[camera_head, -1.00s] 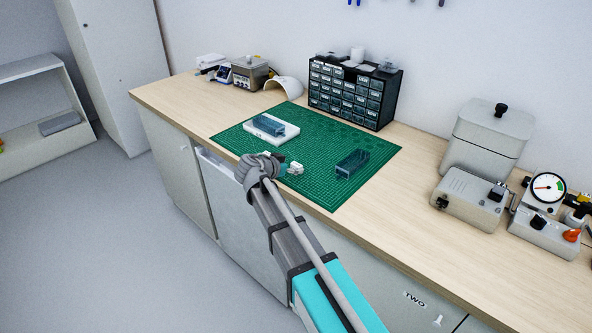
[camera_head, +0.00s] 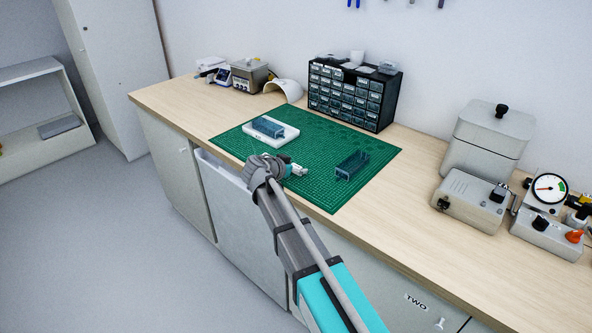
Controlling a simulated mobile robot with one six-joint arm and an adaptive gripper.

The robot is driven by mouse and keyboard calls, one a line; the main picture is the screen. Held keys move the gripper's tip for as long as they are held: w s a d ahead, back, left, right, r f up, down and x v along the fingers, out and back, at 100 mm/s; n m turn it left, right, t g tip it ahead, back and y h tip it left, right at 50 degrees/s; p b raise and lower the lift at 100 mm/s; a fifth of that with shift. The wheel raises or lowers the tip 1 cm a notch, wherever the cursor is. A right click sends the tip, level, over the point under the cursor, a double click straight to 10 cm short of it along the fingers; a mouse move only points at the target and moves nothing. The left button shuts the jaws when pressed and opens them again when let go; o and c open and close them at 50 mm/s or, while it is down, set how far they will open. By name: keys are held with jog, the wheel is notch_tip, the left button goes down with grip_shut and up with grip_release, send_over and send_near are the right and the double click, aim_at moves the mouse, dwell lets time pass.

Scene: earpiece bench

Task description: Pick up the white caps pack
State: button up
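My gripper (camera_head: 297,169) is at the front part of the green mat, mostly hidden behind my own grey wrist. Only a small teal and white bit shows past the wrist, too small to tell fingers from anything held. I cannot make out a white caps pack for sure. A white tray (camera_head: 287,139) on the mat, up and left of my gripper, carries a dark teal see-through box (camera_head: 268,127). A second such box (camera_head: 352,164) stands on the mat to the right of my gripper, apart from it.
The green mat (camera_head: 330,190) lies on the wooden bench (camera_head: 425,185). A black drawer cabinet (camera_head: 345,95) with pale items on top stands behind it. A grey box device (camera_head: 470,198) and a gauge unit (camera_head: 548,190) are at right. Bench between mat and devices is clear.

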jog(key=c, duration=0.6)
jog(key=shift+o, duration=0.2)
jog(key=shift+r+p, duration=1.3)
jog(key=s+a+r+p, duration=0.3)
jog(key=s+r+p, duration=0.7)
jog(key=s, duration=0.3)
jog(key=shift+s+r, duration=0.2)
jog(key=shift+s, duration=0.15)
jog(key=shift+d, duration=0.1)
